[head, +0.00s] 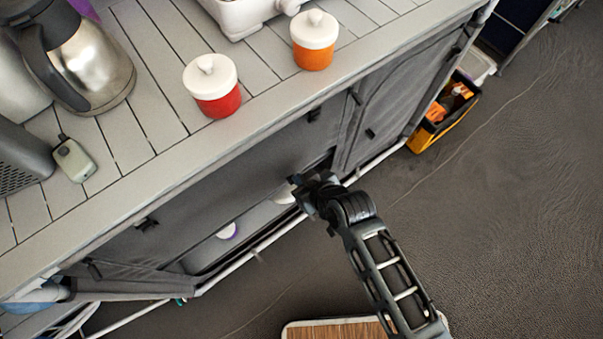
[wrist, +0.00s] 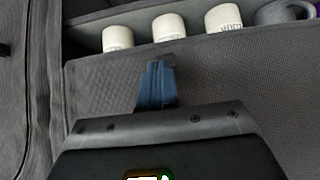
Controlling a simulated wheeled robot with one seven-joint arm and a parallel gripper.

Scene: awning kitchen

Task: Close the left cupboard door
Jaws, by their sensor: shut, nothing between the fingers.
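The cupboard under the counter has a dark grey fabric front; a large grey panel (head: 205,195) spans its left part. Below that panel, in the head view, is an open gap with pale round items (head: 228,230) in it. My gripper (head: 296,183) is at the right end of this gap, close to the cupboard front. In the wrist view, its blue fingers (wrist: 158,82) are shut and empty in front of a grey fabric panel (wrist: 230,75). White canisters (wrist: 169,28) stand behind that panel's edge. Whether the fingers touch the fabric is unclear.
The slatted counter (head: 150,70) holds a steel kettle (head: 90,65), a red jar (head: 213,88) and an orange jar (head: 314,42). A yellow crate (head: 443,112) stands by the cupboard's right end. The dark floor (head: 500,220) is clear to the right.

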